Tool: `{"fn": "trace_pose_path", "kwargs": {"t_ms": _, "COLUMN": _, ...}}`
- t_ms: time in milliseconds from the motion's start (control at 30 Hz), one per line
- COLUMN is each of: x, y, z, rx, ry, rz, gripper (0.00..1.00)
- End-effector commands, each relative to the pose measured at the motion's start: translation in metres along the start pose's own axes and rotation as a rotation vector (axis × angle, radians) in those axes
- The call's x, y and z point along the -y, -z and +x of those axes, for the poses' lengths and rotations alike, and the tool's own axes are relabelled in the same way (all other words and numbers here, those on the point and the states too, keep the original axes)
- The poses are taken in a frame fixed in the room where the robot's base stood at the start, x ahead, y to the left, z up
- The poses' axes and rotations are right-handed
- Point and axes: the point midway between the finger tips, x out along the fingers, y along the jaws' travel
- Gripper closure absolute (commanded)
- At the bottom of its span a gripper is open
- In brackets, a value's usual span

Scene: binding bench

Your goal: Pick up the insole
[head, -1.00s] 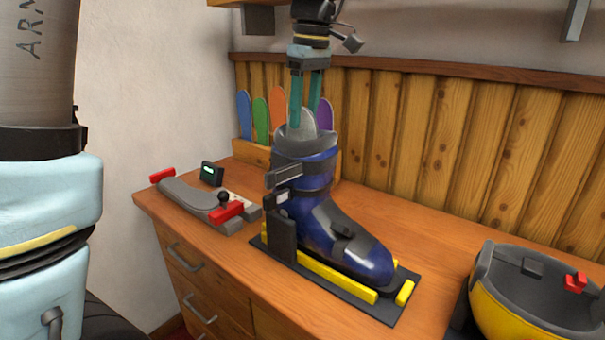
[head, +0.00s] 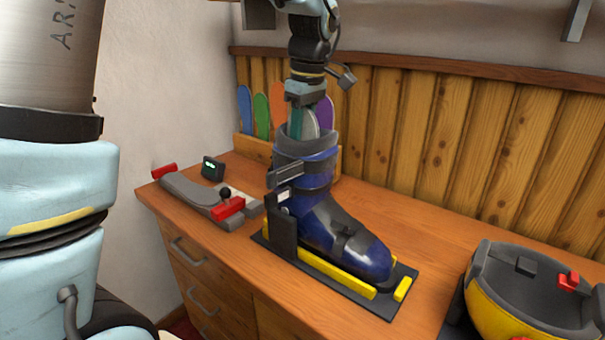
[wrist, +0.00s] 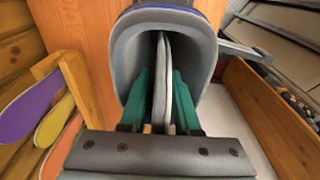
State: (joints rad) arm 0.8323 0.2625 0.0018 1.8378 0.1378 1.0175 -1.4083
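A grey insole (wrist: 161,80) stands on end inside the blue ski boot's cuff (head: 309,143); its lower part is hidden in the boot. Its top shows between my fingers in the head view (head: 309,123). My gripper (wrist: 161,100) points down into the boot opening, with one teal finger on each side of the insole. The fingers look open around it, with only narrow gaps. In the head view my gripper (head: 307,124) is partly hidden by the cuff.
The boot sits in a black and yellow fixture (head: 335,279) on the wooden bench (head: 440,240). Coloured insole-shaped pieces stand in a wooden rack (head: 252,148) behind. A grey and red binding (head: 205,198) lies left; a yellow and grey helmet-like bowl (head: 500,305) is at right.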

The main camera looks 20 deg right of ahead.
Motion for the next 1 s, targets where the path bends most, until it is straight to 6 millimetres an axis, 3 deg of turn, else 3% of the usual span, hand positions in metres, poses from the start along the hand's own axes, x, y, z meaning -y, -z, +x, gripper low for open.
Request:
{"fn": "trace_pose_path", "kwargs": {"t_ms": 33, "x": -0.0001, "y": 0.0000, "z": -0.0002, "rx": 0.000, "ry": 0.000, "rz": 0.000, "gripper": 0.76}}
{"fn": "trace_pose_path", "kwargs": {"t_ms": 267, "x": -0.0001, "y": 0.0000, "z": -0.0003, "rx": 0.000, "ry": 0.000, "rz": 0.000, "gripper": 1.00}}
{"fn": "trace_pose_path", "kwargs": {"t_ms": 1000, "x": -0.0001, "y": 0.0000, "z": -0.0004, "rx": 0.000, "ry": 0.000, "rz": 0.000, "gripper": 1.00}}
